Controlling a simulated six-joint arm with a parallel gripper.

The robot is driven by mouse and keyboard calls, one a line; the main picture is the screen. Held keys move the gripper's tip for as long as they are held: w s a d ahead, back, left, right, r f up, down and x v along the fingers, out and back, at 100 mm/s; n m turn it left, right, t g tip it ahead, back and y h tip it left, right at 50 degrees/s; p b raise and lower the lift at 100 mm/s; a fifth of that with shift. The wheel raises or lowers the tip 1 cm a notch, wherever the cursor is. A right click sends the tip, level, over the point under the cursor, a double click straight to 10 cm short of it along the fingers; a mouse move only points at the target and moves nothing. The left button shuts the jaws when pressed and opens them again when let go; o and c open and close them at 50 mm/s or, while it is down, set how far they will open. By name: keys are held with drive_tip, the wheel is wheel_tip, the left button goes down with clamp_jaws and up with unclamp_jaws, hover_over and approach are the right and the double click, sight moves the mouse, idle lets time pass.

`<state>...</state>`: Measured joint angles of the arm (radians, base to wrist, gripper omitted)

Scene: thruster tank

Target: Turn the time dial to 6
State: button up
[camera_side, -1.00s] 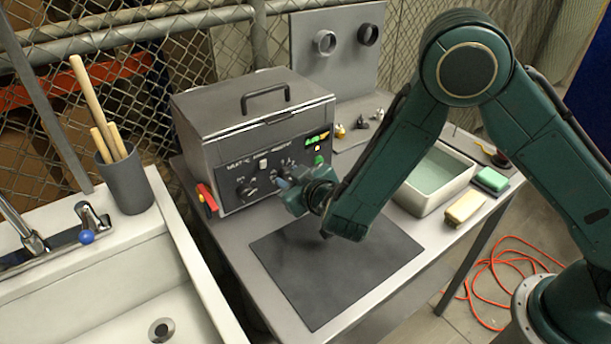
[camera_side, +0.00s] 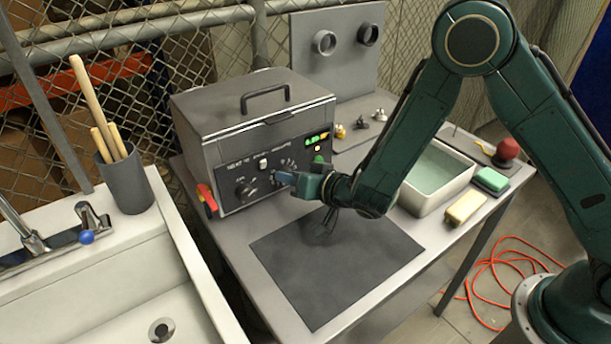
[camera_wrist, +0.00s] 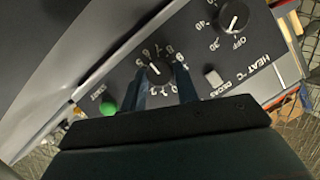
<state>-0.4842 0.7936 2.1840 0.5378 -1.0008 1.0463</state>
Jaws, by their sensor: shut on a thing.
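The time dial (camera_wrist: 158,69) is a dark round knob with a white pointer line and a ring of numbers, on the front panel of the grey tank unit (camera_side: 251,150). My gripper (camera_wrist: 162,84) has its two blue fingers on either side of the dial in the wrist view and is shut on it. In the side view my gripper (camera_side: 281,178) reaches the panel from the right and hides most of the dial. The pointer's exact number is too small to read surely.
The heat dial (camera_wrist: 233,16) sits beside the time dial, with a pale switch (camera_wrist: 213,77) between them. A green button (camera_wrist: 108,108) is on the other side. A dark mat (camera_side: 335,270) lies clear in front of the unit. A water basin (camera_side: 437,177) stands at right.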

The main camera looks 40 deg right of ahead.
idle(0.4)
drive_tip(key=o, duration=1)
drive_tip(key=shift+s, duration=0.15)
drive_tip(key=shift+v, duration=3.65)
drive_tip(key=s+d+r+m+g+h, duration=0.2)
drive_tip(key=d+r+h, duration=0.1)
drive_tip(key=d+r, duration=0.4)
drive_tip(key=s+d+r+m+g+h, duration=0.2)
drive_tip(key=s+d+r+h, duration=0.15)
drive_tip(key=d, duration=0.55)
drive_tip(key=s+r+n+g+y, duration=0.1)
drive_tip(key=s+r+n, duration=0.1)
drive_tip(key=s, duration=0.5)
drive_tip(key=s+r+n+g+y, duration=0.1)
drive_tip(key=s+r+n+g, duration=0.1)
drive_tip(key=s, duration=0.5)
drive_tip(key=s+r+n+g+y, duration=0.1)
drive_tip(key=s+r+n, duration=0.2)
drive_tip(key=s, duration=0.4)
drive_tip(key=shift+s+d+r+y, duration=0.1)
drive_tip(key=shift+s+r+y, duration=0.25)
drive_tip(key=shift+r, duration=0.1)
